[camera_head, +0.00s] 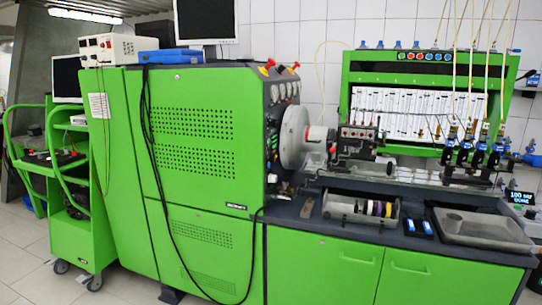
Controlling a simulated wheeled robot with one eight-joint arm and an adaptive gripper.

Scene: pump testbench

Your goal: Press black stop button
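I cannot pick out a black stop button for sure at this size. A row of small coloured buttons (425,56), some red and some blue, sits on the upper crossbar of the green frame at the back right. The narrow dark side panel (272,140) of the large green pump testbench (195,140) carries round gauges (283,93) and small dark controls below them, seen at a steep angle. The grey disc (294,137) partly hides that panel. My gripper is not in view.
Blue-capped injectors with hoses (467,150) stand on the right of the bench. A metal tray (482,229) and a parts holder (361,208) lie on the dark worktop. A green wheeled cart (80,240) stands at left. Tiled floor (25,250) shows at lower left.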

